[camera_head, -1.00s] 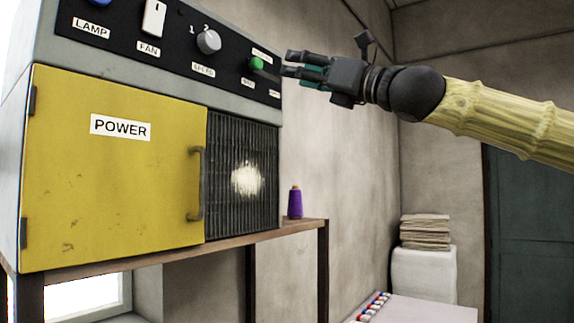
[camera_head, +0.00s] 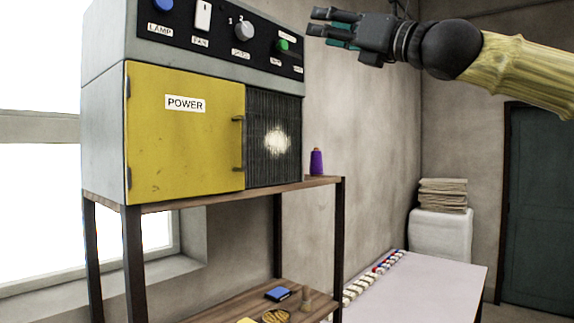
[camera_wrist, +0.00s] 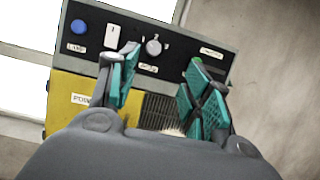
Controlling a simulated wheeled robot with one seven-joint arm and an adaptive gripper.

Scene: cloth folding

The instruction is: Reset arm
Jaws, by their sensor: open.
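My gripper (camera_head: 334,29) is open and empty at the upper middle of the head view, at the end of my arm reaching in from the right. It is in the air just right of the control panel (camera_head: 222,38) on the grey machine. In the wrist view the two teal-padded fingers (camera_wrist: 160,88) are spread apart, with the panel beyond them. The panel carries a blue LAMP button (camera_head: 163,4), a white FAN switch (camera_head: 203,15), a grey knob (camera_head: 244,30) and a green button (camera_head: 282,45). The yellow POWER door (camera_head: 185,140) is shut.
The machine stands on a wooden shelf rack (camera_head: 240,193) beside a purple thread spool (camera_head: 316,161). A lower shelf holds a blue item (camera_head: 278,294). A pale table (camera_head: 430,290) with small coloured items stands right, before a cloth stack (camera_head: 443,195). A window (camera_head: 40,200) is at left.

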